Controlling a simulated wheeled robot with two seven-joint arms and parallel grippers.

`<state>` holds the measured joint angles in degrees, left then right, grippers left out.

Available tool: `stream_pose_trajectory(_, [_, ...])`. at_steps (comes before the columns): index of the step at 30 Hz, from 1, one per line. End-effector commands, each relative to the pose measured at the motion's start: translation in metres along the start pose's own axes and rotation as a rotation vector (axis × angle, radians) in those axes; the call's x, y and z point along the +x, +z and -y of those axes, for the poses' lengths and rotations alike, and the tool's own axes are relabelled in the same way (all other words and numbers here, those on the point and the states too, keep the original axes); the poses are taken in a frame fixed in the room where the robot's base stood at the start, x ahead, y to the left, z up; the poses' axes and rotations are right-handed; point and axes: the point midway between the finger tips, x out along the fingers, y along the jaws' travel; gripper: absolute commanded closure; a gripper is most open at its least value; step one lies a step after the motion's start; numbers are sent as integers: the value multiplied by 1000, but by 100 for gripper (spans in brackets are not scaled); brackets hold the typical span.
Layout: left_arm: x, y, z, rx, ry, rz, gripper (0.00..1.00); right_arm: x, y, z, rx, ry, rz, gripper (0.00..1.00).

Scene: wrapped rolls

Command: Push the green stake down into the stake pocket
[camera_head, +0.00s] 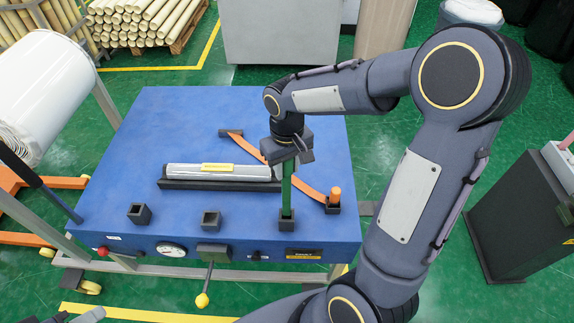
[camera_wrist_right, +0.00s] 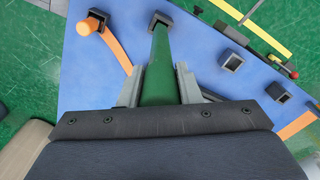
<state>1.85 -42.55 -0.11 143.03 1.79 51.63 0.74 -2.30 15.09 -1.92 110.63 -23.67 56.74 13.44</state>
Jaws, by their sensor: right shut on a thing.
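The green stake (camera_head: 287,188) stands about upright on the blue table (camera_head: 120,180). Its lower end meets the mouth of a black square stake pocket (camera_head: 286,217) at the table's front; how deep it sits I cannot tell. My right gripper (camera_head: 290,158) is shut on the stake's upper part, well above the pocket. In the right wrist view the stake (camera_wrist_right: 160,65) runs between the two grey fingers to the pocket (camera_wrist_right: 161,17). Grey tips at the bottom left of the head view may be my left gripper (camera_head: 84,316); its jaws are unclear.
An orange stake (camera_head: 335,193) stands in the pocket to the right. An orange strap (camera_head: 309,188) curves behind the green stake. A wrapped roll (camera_head: 220,171) lies on a black cradle to the left. Two empty pockets (camera_head: 139,213) (camera_head: 210,220) line the front edge.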

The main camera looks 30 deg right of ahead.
Motion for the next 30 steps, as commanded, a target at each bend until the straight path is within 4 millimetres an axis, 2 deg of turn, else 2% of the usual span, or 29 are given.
stream_pose_trajectory(16, [0,0,0,0,0,0,64,0,0,0,1,0,-1,100])
stream_pose_trajectory(30, [8,4,4,0,0,0,64,11,0,0,1,0,-1,100])
